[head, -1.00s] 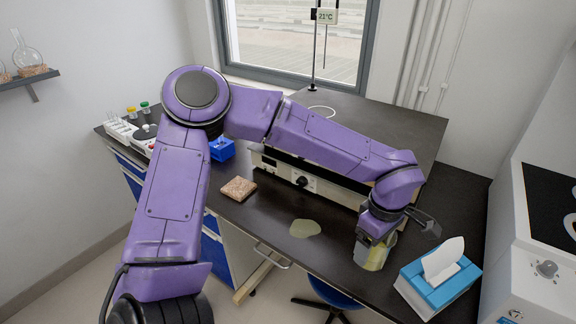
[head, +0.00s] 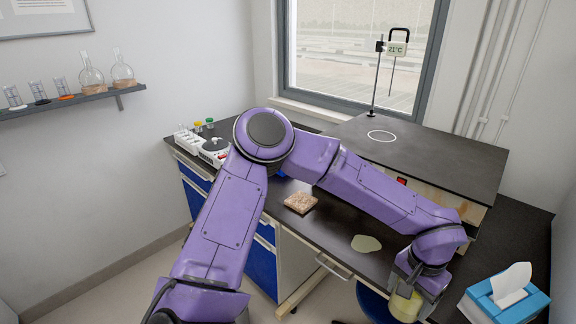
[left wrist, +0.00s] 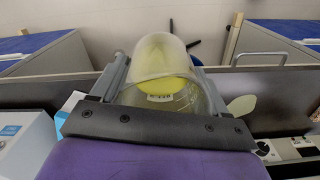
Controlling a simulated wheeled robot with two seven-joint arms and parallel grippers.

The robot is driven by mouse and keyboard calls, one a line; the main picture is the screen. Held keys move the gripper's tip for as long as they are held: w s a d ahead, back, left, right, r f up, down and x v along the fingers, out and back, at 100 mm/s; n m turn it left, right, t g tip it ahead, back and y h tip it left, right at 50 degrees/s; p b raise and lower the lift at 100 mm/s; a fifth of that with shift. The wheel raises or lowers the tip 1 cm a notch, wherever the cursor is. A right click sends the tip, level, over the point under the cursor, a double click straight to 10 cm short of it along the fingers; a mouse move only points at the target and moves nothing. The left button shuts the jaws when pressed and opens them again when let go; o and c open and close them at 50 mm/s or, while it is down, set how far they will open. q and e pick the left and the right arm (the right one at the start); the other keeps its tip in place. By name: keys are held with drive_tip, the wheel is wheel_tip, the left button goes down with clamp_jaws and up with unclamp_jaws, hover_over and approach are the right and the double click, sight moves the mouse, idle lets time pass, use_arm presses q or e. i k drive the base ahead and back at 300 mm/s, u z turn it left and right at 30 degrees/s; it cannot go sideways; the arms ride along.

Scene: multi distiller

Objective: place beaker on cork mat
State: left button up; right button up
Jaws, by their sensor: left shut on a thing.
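My left gripper (head: 418,288) is shut on a clear beaker (head: 404,306) with yellow contents. It holds the beaker at the front edge of the dark bench, right of the mat. In the left wrist view the beaker (left wrist: 160,60) lies between the two fingers, its yellow contents showing inside. The cork mat (head: 300,203), a flat tan square, lies on the bench left of the gripper, with nothing on it. My right gripper is not in view.
A pale yellowish puddle (head: 366,243) lies on the bench between mat and gripper. A blue tissue box (head: 505,296) stands at the right. A hot-plate-like device (head: 214,150) and tube rack (head: 188,138) stand back left. A raised dark-topped unit (head: 420,150) stands behind my arm.

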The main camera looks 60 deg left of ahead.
sight(301, 200)
drive_tip(key=k, duration=0.6)
drive_tip(key=u, duration=2.05)
drive_tip(key=i, duration=1.4)
drive_tip(key=z, duration=2.05)
